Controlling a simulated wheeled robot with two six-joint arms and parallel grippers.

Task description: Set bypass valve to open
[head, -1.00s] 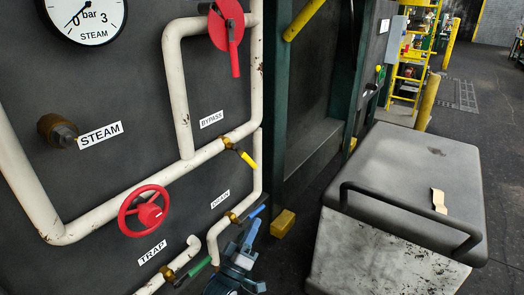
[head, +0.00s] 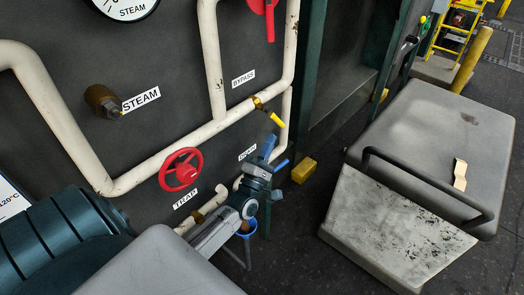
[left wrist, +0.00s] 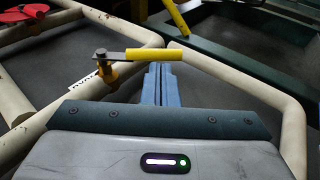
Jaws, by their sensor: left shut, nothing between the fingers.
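The bypass valve (head: 258,103) is a brass valve with a yellow lever (head: 277,119), on the white pipe just below the BYPASS label (head: 243,78). In the head view the lever points down and right, at an angle to the pipe. In the left wrist view the yellow lever (left wrist: 150,55) reaches right from its stem. My left gripper (head: 268,147) is shut and empty, its blue fingers below the lever. In the left wrist view the fingertips (left wrist: 161,66) appear just under the lever; I cannot tell if they touch it. My right gripper is out of view.
A red handwheel (head: 181,170) is left of my gripper, above the TRAP label (head: 186,197). A blue drain lever (head: 281,166) is close beside my fingers. A red lever (head: 270,22) is above. A grey cart (head: 430,130) stands right, with dark floor between.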

